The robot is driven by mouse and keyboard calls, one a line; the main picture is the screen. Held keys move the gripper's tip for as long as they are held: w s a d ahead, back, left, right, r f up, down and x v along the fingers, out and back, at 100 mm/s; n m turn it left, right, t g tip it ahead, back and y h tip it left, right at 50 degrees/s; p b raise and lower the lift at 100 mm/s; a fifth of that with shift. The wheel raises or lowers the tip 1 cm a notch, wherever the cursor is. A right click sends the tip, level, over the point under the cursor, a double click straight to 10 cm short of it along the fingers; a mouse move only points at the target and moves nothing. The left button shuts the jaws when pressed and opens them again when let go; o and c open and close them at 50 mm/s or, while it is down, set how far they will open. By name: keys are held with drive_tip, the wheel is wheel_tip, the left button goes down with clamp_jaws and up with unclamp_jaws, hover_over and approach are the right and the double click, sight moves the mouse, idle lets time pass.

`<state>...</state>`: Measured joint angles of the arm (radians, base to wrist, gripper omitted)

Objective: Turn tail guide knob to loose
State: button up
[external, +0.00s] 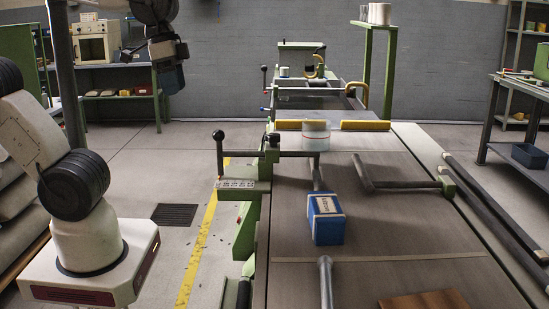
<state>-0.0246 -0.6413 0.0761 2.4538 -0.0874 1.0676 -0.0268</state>
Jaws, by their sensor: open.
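My gripper (171,84) hangs at the upper left, in front of the grey back wall and well apart from the machine. Its jaws are open; nothing shows between them. More small knobs show at the far end, one black (264,68) and one blue. I cannot tell which is the tail guide knob.
A workbench stands at right, shelves at the back left.

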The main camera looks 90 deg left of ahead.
drive_tip(key=w+f+n+h, duration=0.2)
drive_tip(key=w+n+h, duration=0.65)
drive_tip(key=n, duration=0.45)
drive_tip(key=w+a+r+n+t+h, duration=0.1)
drive_tip(key=w+a+n+t+h, duration=0.25)
drive_tip(key=a+n, duration=0.3)
drive_tip(key=w+a+r+n+t+h, duration=0.2)
drive_tip(key=w+a+n+t, duration=0.3)
drive_tip(key=a, duration=0.2)
approach(271, 136)
drive_tip(key=w, duration=0.1)
drive_tip(key=shift+w+f, duration=0.15)
drive_tip(key=shift+f, duration=0.15)
drive_tip(key=shift+x, duration=3.8)
